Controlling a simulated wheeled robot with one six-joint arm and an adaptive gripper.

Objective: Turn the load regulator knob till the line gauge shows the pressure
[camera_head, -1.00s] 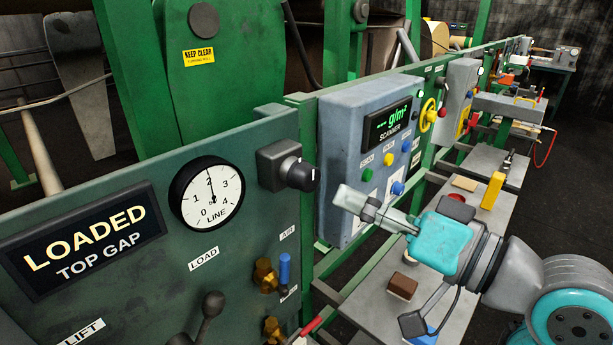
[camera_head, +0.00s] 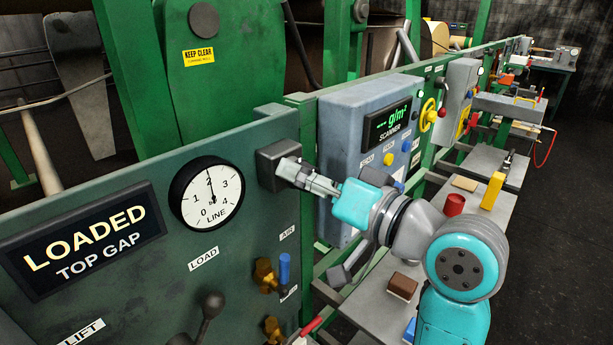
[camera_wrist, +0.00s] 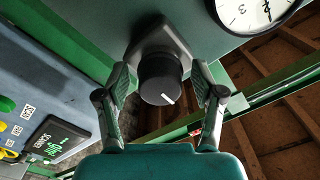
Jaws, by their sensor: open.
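The load regulator knob (camera_wrist: 160,78) is a black cylinder with a white index line, on a grey square block (camera_head: 272,158). In the head view my gripper (camera_head: 290,172) hides the knob. In the wrist view my gripper (camera_wrist: 161,82) is open, with one finger on each side of the knob; gaps show, and contact cannot be told. The line gauge (camera_head: 207,193), a white dial numbered 0 to 4, has its needle close to 2. Part of it shows in the wrist view (camera_wrist: 250,12).
A LOADED TOP GAP sign (camera_head: 85,240) is left of the gauge. Below the knob are a blue-handled valve (camera_head: 284,268) and a lever (camera_head: 210,308). The grey scanner box (camera_head: 345,140) stands close to the right of my gripper.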

